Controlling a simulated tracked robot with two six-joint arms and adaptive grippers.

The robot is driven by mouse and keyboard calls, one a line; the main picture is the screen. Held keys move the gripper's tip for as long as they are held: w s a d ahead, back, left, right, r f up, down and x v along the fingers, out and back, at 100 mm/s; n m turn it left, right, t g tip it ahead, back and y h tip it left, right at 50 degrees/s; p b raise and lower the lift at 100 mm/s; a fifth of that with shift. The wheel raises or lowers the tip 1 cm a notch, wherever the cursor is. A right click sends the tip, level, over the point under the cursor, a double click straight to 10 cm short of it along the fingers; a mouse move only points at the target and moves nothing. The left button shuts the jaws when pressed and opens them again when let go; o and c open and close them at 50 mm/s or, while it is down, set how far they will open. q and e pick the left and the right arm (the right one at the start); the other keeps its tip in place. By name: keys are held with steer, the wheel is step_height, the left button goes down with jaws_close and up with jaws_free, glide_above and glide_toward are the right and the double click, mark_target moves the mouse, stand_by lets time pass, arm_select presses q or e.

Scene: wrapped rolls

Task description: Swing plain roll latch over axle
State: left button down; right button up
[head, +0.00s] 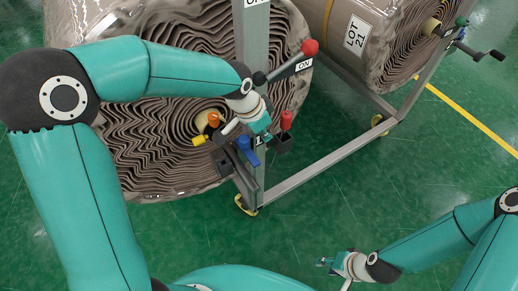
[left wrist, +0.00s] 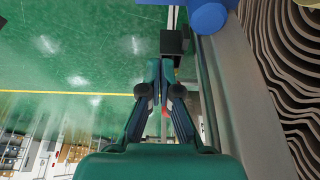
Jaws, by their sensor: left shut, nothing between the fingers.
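The plain roll (head: 150,150), brown and wound in wavy layers, fills the left of the head view, its end facing me. At its core are an orange knob (head: 213,119) and a yellow piece (head: 199,141). A blue handle (head: 247,150) stands below and right of the core; a blue round part also shows in the left wrist view (left wrist: 208,15). Which part is the latch I cannot tell. My left gripper (head: 262,132) is shut and empty beside the blue handle, partly hiding the axle area; its fingertips show in the left wrist view (left wrist: 164,66). My right gripper (head: 324,262) is low, away from the rolls.
A grey frame post (head: 252,45) carries a red-ball lever (head: 309,47) marked ON. A red knob (head: 287,120) is close right of my left gripper. A second roll (head: 350,40) labelled LOT 21 has a crank (head: 482,52). Green floor between is clear.

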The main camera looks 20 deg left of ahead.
mark_target(247, 147)
arm_select(q)
step_height(247, 147, down, 6)
steer(key=s+a, duration=0.1)
steer(key=shift+s+p, duration=0.25)
steer(key=shift+p, duration=0.1)
steer(key=shift+a, duration=0.1)
stand_by(0.3)
steer(key=shift+s+m+p, duration=0.15)
steer(key=shift+m+p, duration=0.15)
steer(key=shift+p, duration=0.2)
